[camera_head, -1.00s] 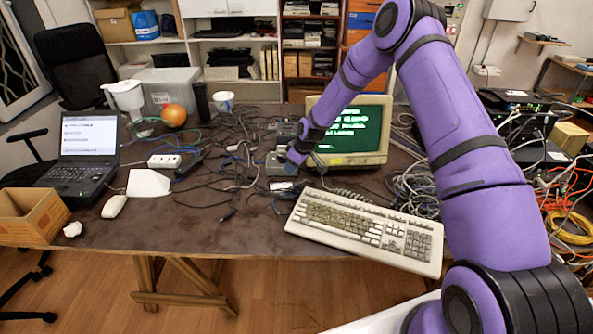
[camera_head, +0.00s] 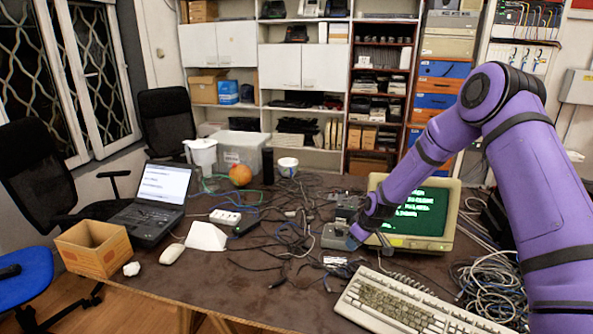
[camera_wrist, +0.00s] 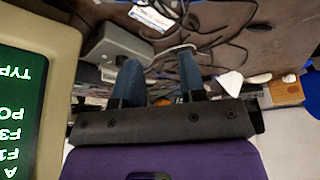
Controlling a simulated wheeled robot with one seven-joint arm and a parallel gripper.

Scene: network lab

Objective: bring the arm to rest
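My purple arm reaches in from the right side of the head view, over the right part of the brown table (camera_head: 225,285). My gripper (camera_head: 353,243) is in front of the left edge of the CRT monitor (camera_head: 425,245), near a grey box (camera_head: 334,236). In the wrist view my gripper (camera_wrist: 160,75) shows two blue fingers set well apart with nothing between them. The monitor (camera_wrist: 25,110) is at the left there, and the grey box (camera_wrist: 118,45) is beside the left finger.
Cables (camera_head: 483,283) tangle right of the monitor, and a keyboard (camera_head: 395,303) lies in front. A laptop (camera_head: 155,205), cardboard box (camera_head: 95,247), mouse (camera_head: 171,254), power strip (camera_head: 225,217), orange ball (camera_head: 240,174) and mug (camera_head: 288,167) occupy the left and back. Shelves stand behind.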

